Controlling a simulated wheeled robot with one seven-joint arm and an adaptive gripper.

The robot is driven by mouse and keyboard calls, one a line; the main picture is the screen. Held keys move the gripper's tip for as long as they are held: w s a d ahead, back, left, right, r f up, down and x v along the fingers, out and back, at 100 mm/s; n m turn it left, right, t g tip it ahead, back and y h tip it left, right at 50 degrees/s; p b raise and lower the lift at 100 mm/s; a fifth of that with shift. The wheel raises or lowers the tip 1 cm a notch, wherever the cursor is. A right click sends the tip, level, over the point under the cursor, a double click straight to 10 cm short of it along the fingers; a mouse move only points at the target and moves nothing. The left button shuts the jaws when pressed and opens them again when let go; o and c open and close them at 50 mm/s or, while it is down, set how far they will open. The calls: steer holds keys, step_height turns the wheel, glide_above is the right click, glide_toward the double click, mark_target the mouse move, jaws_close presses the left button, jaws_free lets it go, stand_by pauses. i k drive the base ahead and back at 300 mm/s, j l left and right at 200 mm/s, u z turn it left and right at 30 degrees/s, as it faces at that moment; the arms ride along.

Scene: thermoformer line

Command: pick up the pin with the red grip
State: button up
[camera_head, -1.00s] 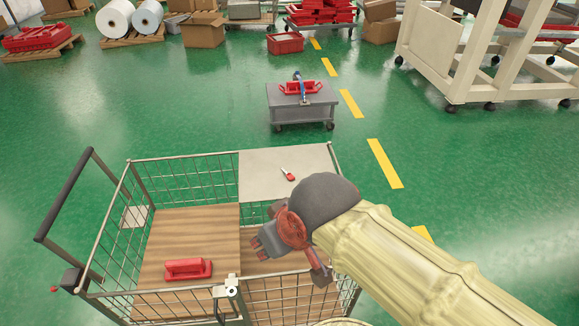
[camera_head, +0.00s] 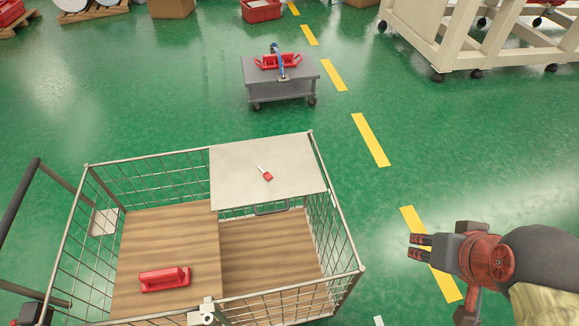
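The pin with the red grip (camera_head: 266,174) lies on the pale panel (camera_head: 232,184) at the far right corner of the wire cart. Its thin metal shaft points up and left, and its red grip is at the lower right. My gripper (camera_head: 415,246) is at the right of the picture, outside the cart and well apart from the pin.
The wire mesh cart (camera_head: 341,227) has wooden boards inside, and a red handled block (camera_head: 165,278) lies on the left board. A grey trolley (camera_head: 280,88) with red parts and a blue tool stands behind.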

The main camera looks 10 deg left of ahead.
mark_target(267, 175)
steer(key=i+l+z, duration=0.25)
steer(key=i+l, duration=0.3)
steer(key=i+l+z, duration=0.25)
steer(key=i+l, duration=0.35)
steer(key=i+u, duration=0.45)
steer(key=i+l+u, duration=0.45)
steer(key=i, duration=0.15)
steer(key=i+u, duration=0.1)
steer(key=u, duration=0.35)
steer(key=i+j+u, duration=0.1)
steer(key=u, duration=0.4)
steer(key=i+u, duration=0.15)
steer(key=u, duration=0.3)
steer(key=i+l+u, duration=0.1)
steer(key=u, duration=0.35)
steer(key=i+l+u, duration=0.1)
steer(key=u, duration=0.35)
steer(key=i+u, duration=0.15)
steer(key=u, duration=0.25)
steer(key=i+u, duration=0.15)
steer(key=u, duration=0.25)
steer(key=i+u, duration=0.15)
steer(key=u, duration=0.25)
steer(key=i+l+u, duration=0.15)
steer(key=u, duration=0.3)
